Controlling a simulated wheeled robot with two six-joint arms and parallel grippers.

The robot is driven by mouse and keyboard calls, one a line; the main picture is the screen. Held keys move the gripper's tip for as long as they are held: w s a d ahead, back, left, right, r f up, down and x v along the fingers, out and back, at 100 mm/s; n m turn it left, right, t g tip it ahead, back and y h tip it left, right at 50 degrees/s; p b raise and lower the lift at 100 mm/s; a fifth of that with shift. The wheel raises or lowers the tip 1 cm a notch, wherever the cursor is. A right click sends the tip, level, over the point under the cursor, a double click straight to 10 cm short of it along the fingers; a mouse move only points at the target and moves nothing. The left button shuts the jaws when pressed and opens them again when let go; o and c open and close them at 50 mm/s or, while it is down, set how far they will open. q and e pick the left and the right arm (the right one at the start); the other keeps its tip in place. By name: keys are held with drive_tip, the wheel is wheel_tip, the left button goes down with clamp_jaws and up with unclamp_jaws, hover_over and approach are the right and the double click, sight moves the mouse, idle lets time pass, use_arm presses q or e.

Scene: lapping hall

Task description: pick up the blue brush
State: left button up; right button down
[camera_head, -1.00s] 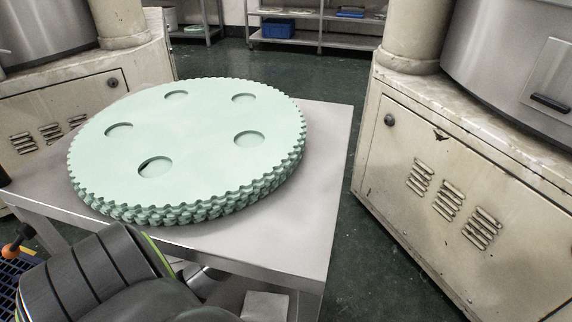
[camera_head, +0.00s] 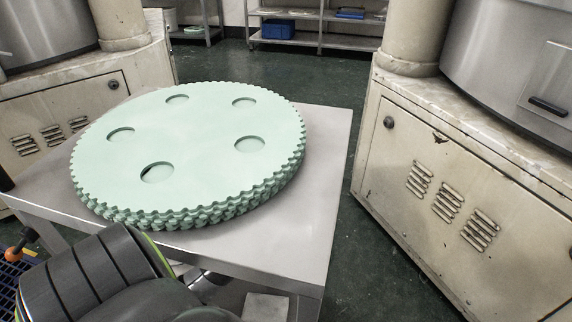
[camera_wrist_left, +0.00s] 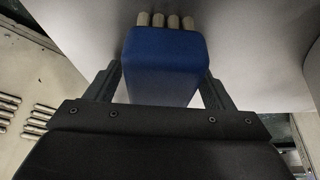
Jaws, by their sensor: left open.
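The blue brush (camera_wrist_left: 167,52) shows in the left wrist view, a blue block with a row of several pale tufts along its far end. My left gripper (camera_wrist_left: 160,74) is open, with one finger on each side of the block. I cannot tell whether the fingers touch it. In the head view the brush and the left gripper's jaws are not visible; only my dark left arm shows at the bottom left. My right gripper is in neither view.
A stack of pale green toothed discs (camera_head: 205,118) with round holes lies on a grey metal table (camera_head: 318,165). Worn cream machine cabinets stand to the left (camera_head: 60,110) and right (camera_head: 440,190). Dark green floor (camera_head: 290,68) is open behind the table, before a metal shelf (camera_head: 318,42).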

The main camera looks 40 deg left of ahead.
use_arm(q)
drive_tip(key=shift+c, duration=0.3)
drive_tip(key=c, duration=1)
